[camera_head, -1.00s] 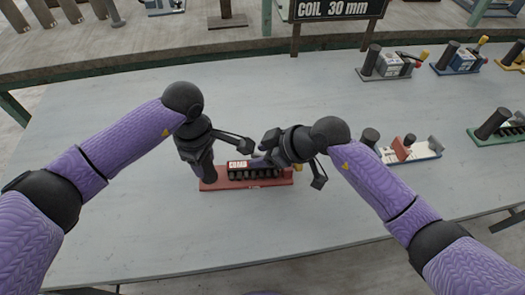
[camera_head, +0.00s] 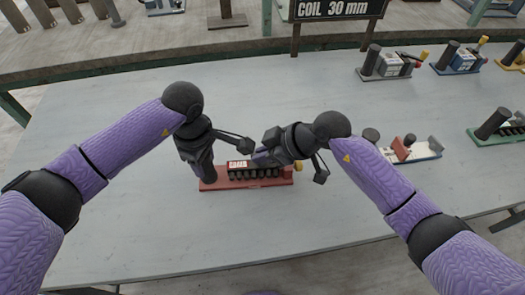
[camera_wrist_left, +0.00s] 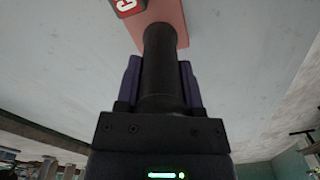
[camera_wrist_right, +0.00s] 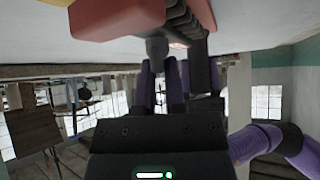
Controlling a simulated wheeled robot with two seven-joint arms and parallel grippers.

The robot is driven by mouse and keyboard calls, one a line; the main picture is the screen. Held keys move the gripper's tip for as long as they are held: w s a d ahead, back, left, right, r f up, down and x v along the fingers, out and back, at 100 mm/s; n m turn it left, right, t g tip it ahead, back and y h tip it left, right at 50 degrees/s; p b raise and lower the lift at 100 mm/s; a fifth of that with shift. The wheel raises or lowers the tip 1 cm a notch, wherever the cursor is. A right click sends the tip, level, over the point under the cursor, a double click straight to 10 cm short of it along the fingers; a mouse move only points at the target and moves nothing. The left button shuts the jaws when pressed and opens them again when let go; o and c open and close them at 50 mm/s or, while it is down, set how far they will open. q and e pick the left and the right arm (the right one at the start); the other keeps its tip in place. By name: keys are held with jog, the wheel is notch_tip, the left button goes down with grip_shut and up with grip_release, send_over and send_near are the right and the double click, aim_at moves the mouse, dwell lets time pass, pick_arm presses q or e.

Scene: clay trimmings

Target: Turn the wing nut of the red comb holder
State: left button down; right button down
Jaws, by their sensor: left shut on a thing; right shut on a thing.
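The red comb holder (camera_head: 276,183) lies on the grey table, with a row of black comb teeth (camera_head: 255,173), a white label and a yellow piece at its right end. My left gripper (camera_wrist_left: 160,80) is shut around the dark upright post (camera_wrist_left: 160,50) at the holder's left end. My right gripper (camera_head: 262,158) is at the far side of the holder. In the right wrist view, its fingers are shut on a grey wing nut (camera_wrist_right: 157,48) under the red block. The fingers hide part of the nut, and its wing angle is unclear.
A sign reading "COIL 30 mm" (camera_head: 335,9) stands behind. The table's left side and front are clear.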

jog(key=n+g, duration=0.4)
jog(key=n, duration=0.1)
jog(key=shift+w+y, duration=0.1)
jog(key=shift+y, duration=0.2)
jog(key=shift+n+g+h, duration=0.5)
jog(key=shift+n+g, duration=1.2)
jog(key=shift+n, duration=0.7)
jog(key=c, duration=0.7)
grip_release()
jog(key=v, duration=0.7)
jog(key=shift+w+r, duration=0.2)
jog(key=shift+d+r, duration=0.1)
